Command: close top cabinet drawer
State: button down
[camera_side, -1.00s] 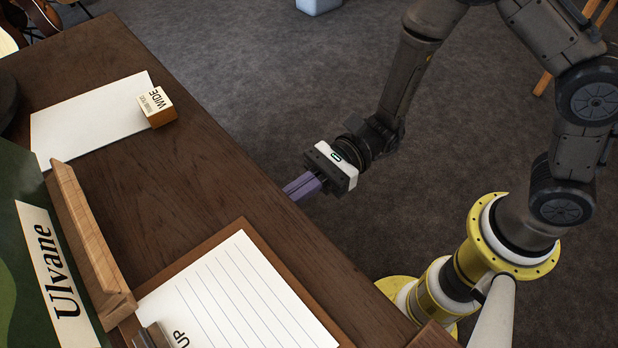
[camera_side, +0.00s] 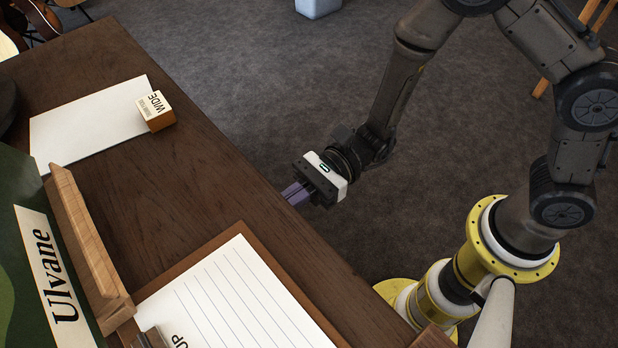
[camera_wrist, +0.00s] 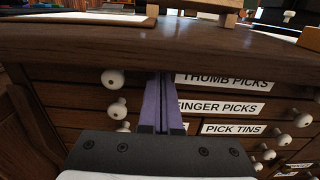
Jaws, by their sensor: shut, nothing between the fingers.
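The wooden cabinet (camera_side: 215,175) has a dark brown top that fills the left of the side view; its drawer fronts show in the wrist view. The top drawer (camera_wrist: 75,73) lies just below the overhanging top, with a "THUMB PICKS" label and a white knob (camera_wrist: 113,78). I see no wide gap around it and cannot tell if it is fully flush. My gripper (camera_wrist: 166,76) is shut and empty. Its purple fingers point at the top drawer front, left of the label; contact cannot be told. In the side view the fingertips (camera_side: 288,189) are partly hidden by the cabinet's edge.
Lower drawers labelled "FINGER PICKS" (camera_wrist: 220,107) and "PICK TINS" (camera_wrist: 233,129) have white knobs standing out. On top lie a clipboard (camera_side: 250,290), a white sheet (camera_side: 85,120), a wooden block (camera_side: 156,111) and an "Ulvane" sign (camera_side: 50,265).

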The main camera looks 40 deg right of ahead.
jog(key=d, duration=1.4)
jog(key=s+d+r+n+g+h, duration=0.25)
jog(key=s+r+n+h, duration=0.35)
jog(key=s+r+n, duration=0.45)
jog(key=d+f+n+t+h, duration=0.1)
jog(key=d+n+t+h, duration=0.6)
jog(key=d+h, duration=0.5)
jog(key=d+t, duration=0.1)
jog(key=d, duration=0.5)
jog(key=shift+w+d+n, duration=0.15)
jog(key=shift+d+n, duration=0.15)
jog(key=shift+n, duration=0.05)
jog(key=shift+f, duration=0.1)
